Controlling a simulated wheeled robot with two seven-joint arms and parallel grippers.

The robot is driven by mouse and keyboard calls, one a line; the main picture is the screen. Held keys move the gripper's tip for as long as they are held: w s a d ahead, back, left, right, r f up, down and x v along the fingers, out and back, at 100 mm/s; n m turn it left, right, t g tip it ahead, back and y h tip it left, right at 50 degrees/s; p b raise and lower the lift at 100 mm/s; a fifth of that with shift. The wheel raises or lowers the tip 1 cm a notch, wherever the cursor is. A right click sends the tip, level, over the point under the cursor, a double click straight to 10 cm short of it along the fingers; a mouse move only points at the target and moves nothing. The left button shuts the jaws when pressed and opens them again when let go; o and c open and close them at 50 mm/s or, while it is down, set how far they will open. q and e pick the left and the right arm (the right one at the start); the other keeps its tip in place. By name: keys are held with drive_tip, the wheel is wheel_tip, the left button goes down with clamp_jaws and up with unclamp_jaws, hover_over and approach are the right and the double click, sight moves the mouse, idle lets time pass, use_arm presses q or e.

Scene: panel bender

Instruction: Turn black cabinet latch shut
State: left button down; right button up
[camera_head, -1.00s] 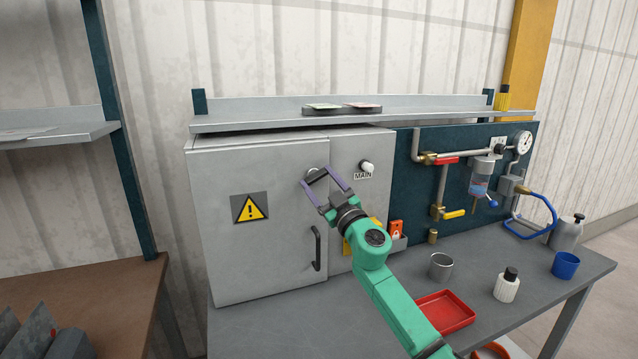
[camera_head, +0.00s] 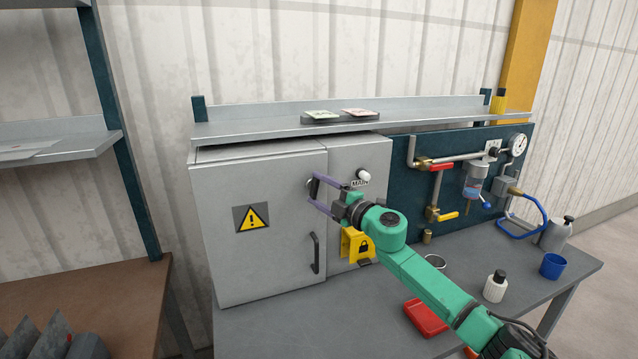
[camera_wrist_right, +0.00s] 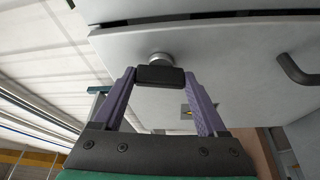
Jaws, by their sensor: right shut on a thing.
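The grey cabinet (camera_head: 275,270) stands on the bench with its door closed against the frame, as far as I can see. Its black latch (camera_wrist_right: 160,76) sits on a round metal base near the door's edge, and its bar lies roughly level in the right wrist view. My right gripper (camera_wrist_right: 156,78) has its two purple fingers shut on the latch, one at each end. In the head view the gripper (camera_head: 316,190) reaches the latch from the right, and the fingers partly hide it. My left gripper is not in view.
A black door handle (camera_head: 315,254) is below the latch. A shelf (camera_head: 285,127) overhangs the cabinet. A red tray (camera_head: 425,318) and a white bottle (camera_head: 494,287) stand on the bench.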

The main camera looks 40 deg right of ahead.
drive_tip(key=shift+r+n+g+p, duration=0.1)
drive_tip(key=shift+n+g+p, duration=0.3)
drive_tip(key=shift+n+p, duration=0.6)
drive_tip(key=o, duration=1.3)
drive_tip(key=shift+s, duration=0.1)
drive_tip(key=s+b, duration=0.1)
drive_tip(key=s, duration=1.3)
drive_tip(key=shift+s+d+b, duration=0.15)
drive_tip(key=shift+d+b, duration=0.15)
drive_tip(key=shift+d, duration=0.1)
